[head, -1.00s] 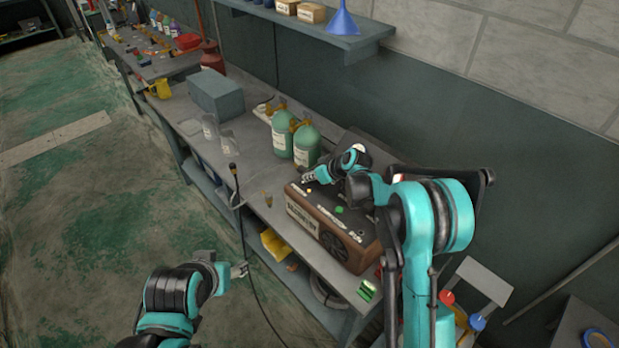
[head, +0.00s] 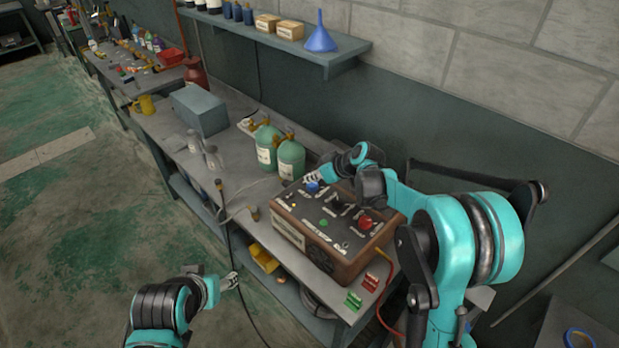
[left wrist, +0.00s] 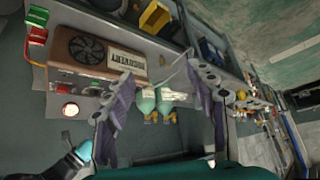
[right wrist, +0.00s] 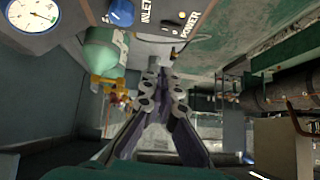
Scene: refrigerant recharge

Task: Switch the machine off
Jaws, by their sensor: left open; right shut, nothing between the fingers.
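The machine (head: 330,232) is a brown box with a dark top panel on the bench. Its panel carries a blue knob (head: 312,187), a red knob (head: 365,222) and a green light (head: 323,222). My right gripper (head: 311,177) is shut and empty, at the panel's back left edge by the blue knob. In the right wrist view, its fingertips (right wrist: 160,72) are below the POWER label, with the blue knob (right wrist: 120,12) at upper left. My left gripper (head: 232,281) is open and empty in front of the bench. The machine's side and labels also show in the left wrist view (left wrist: 95,48).
Two green bottles (head: 278,155) stand just behind the machine, near my right gripper. A grey box (head: 200,110) stands farther along the bench (head: 225,165). Red and green clips (head: 354,300) lie at the near corner. A shelf (head: 340,60) hangs above.

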